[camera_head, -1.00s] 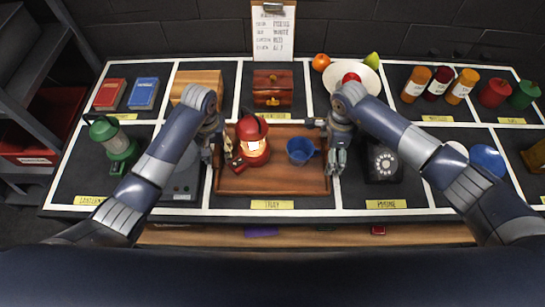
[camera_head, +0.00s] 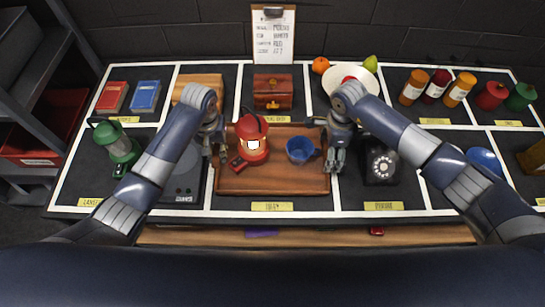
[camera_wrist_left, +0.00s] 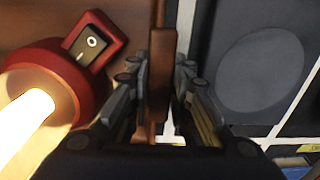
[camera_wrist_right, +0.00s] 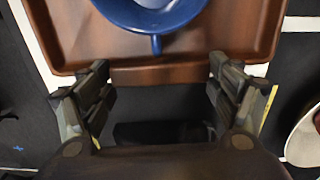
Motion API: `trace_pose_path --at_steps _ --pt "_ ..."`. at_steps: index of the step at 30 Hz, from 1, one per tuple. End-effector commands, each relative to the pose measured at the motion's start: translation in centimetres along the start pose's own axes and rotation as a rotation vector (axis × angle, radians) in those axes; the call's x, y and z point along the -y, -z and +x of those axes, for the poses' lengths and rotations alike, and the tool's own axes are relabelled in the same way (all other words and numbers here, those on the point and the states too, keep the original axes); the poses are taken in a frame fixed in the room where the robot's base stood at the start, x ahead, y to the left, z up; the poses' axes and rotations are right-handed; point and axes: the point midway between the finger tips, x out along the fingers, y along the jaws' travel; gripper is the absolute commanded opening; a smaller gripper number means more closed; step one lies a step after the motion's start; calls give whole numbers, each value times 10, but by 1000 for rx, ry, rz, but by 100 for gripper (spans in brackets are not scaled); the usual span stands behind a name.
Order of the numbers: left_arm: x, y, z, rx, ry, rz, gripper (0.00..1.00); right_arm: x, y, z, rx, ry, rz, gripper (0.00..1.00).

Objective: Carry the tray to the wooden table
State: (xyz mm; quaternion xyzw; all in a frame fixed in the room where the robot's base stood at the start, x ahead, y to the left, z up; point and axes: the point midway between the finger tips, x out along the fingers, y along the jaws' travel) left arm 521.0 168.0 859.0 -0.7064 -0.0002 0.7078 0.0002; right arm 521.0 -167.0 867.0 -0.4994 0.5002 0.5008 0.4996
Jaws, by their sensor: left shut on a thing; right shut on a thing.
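The brown wooden tray (camera_head: 275,187) lies on the dark, white-lined counter. It holds a red lantern (camera_head: 251,134) with a glowing panel and a blue cup (camera_head: 300,149). My left gripper (camera_head: 217,148) is shut on the tray's left wall, which stands between its fingers in the left wrist view (camera_wrist_left: 161,85). My right gripper (camera_head: 335,158) is at the tray's right rim. In the right wrist view its fingers (camera_wrist_right: 158,85) stand wide apart beside the rim, and the exact contact is unclear.
A black telephone (camera_head: 379,161) stands close right of my right gripper. A grey device (camera_head: 183,185) and a green lantern (camera_head: 118,147) are on the left. A wooden box (camera_head: 272,91) and a white plate (camera_head: 370,86) are behind the tray. Bottles (camera_head: 436,86) stand at back right.

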Motion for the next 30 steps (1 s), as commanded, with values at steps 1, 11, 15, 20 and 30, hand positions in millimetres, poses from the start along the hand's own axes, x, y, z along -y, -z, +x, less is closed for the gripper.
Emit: trace_pose_path --at_steps 1,11,15,20,30 --pt "-1 1 -12 -4 -3 1 0 1 1 -10 -2 3 2 41" --pt "-1 1 -32 -4 -3 1 0 1 1 -30 -3 2 2 41" --pt "-1 1 -32 -4 -3 1 0 1 1 -30 -3 2 2 41" --pt "-1 1 -31 -4 -3 1 0 1 1 -30 -3 2 3 41" --pt "-1 1 -31 -4 -3 1 0 1 1 -30 -3 2 3 41"
